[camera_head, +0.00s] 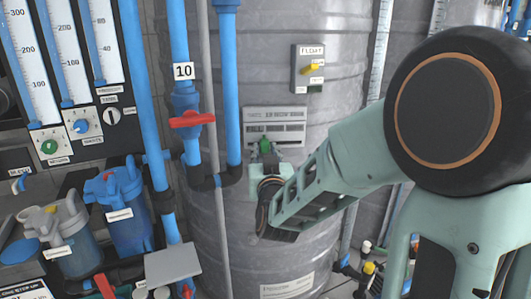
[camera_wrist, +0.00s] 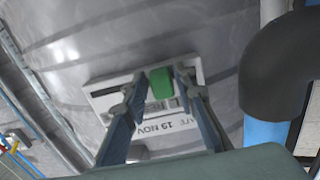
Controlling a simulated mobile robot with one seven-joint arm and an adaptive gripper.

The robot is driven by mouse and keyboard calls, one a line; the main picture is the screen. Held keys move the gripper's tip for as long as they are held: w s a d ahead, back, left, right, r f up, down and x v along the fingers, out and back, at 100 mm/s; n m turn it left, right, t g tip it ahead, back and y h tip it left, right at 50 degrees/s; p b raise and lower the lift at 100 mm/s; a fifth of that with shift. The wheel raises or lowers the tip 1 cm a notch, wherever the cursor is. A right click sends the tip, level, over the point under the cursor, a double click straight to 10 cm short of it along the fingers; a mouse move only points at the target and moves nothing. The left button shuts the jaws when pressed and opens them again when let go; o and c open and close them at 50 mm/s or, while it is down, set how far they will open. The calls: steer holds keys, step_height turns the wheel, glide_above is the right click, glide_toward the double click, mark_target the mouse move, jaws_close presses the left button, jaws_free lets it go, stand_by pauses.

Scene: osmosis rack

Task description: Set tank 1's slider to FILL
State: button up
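A grey slotted plate (camera_head: 287,113) is fixed to the front of the large grey tank (camera_head: 260,30). A green slider knob (camera_head: 265,145) shows at its lower edge. In the wrist view the green knob (camera_wrist: 161,84) stands between the two fingers of my gripper (camera_wrist: 160,76), in front of the pale plate (camera_wrist: 102,92). The fingers are parted, with a small gap to the knob on the left; I cannot tell whether the right finger touches it. In the head view my gripper (camera_head: 266,160) hides the area below the knob.
A float switch box (camera_head: 308,68) with a yellow lever is above the plate. Blue pipes and a red valve handle (camera_head: 192,119) stand close on the left. A dark pipe elbow (camera_wrist: 278,62) is at the right in the wrist view. Blue filter housings (camera_head: 117,207) stand lower left.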

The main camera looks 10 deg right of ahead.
steer(key=shift+o, duration=0.9)
steer(key=shift+r, duration=0.1)
step_height(320, 180, up, 10)
steer(key=shift+f, duration=0.1)
